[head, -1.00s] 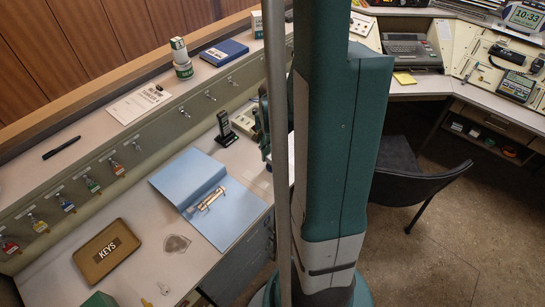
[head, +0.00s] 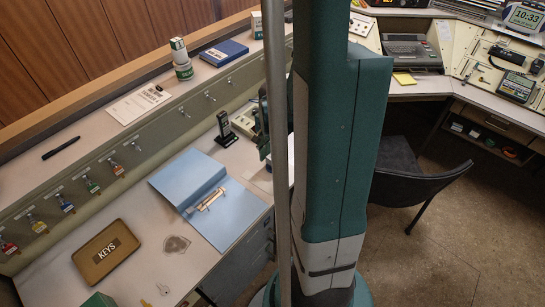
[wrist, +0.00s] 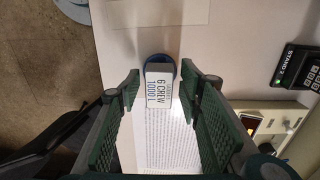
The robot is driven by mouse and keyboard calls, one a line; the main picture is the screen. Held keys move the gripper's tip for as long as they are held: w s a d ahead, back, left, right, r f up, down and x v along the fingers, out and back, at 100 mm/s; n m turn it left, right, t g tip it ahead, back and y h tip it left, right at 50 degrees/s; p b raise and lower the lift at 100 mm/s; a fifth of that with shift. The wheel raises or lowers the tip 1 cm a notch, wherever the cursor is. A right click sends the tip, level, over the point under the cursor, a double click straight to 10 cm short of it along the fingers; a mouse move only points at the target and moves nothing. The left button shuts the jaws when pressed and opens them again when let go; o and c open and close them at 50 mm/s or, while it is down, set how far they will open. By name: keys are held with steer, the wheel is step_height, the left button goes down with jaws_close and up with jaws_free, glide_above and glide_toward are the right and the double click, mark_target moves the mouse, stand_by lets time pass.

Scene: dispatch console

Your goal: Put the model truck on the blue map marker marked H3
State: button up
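In the wrist view a small white block-shaped thing (wrist: 160,88), lettered "6 CREW 1000 L" on top, appears to be the model truck. A round blue thing (wrist: 146,64) shows around its far end and partly under it, likely the blue map marker; no H3 is readable. My gripper (wrist: 159,84) is open, one green pad on each side of the white block, with gaps visible on both sides. I cannot tell how high the block sits. In the head view the truck and marker are not visible, and my column hides most of that area.
A printed sheet (wrist: 165,142) lies under the gripper. A device labelled "STAND 2" (wrist: 297,66) and a pale console (wrist: 268,118) stand to the right. The desk's left edge drops to the floor (wrist: 45,50). A blue folder (head: 190,180) and KEYS tray (head: 88,271) lie on the desk.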

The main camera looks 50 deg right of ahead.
mark_target(270, 156)
steer(key=shift+r, duration=0.25)
step_height(270, 156, up, 12)
steer(key=p, duration=0.3)
stand_by(0.5)
stand_by(0.8)
steer(key=w+a+r+n+t+h, duration=0.1)
steer(key=w+a+r+n+t, duration=0.1)
steer(key=a+r+n, duration=0.45)
steer(key=w+a+r+n+t, duration=0.15)
steer(key=a+r, duration=0.25)
steer(key=a, duration=0.5)
steer(key=s+a+r+n+t, duration=0.1)
steer(key=a+r+n, duration=0.1)
steer(key=a, duration=0.3)
steer(key=a+r+n+t, duration=0.1)
steer(key=a+r+n, duration=0.1)
steer(key=a+n, duration=0.2)
steer(key=s+a+r+n+t+y, duration=0.1)
steer(key=a+r+n, duration=0.2)
steer(key=a, duration=0.5)
steer(key=shift+s+n+t, duration=0.35)
steer(key=shift+n, duration=0.15)
steer(key=shift+r, duration=0.1)
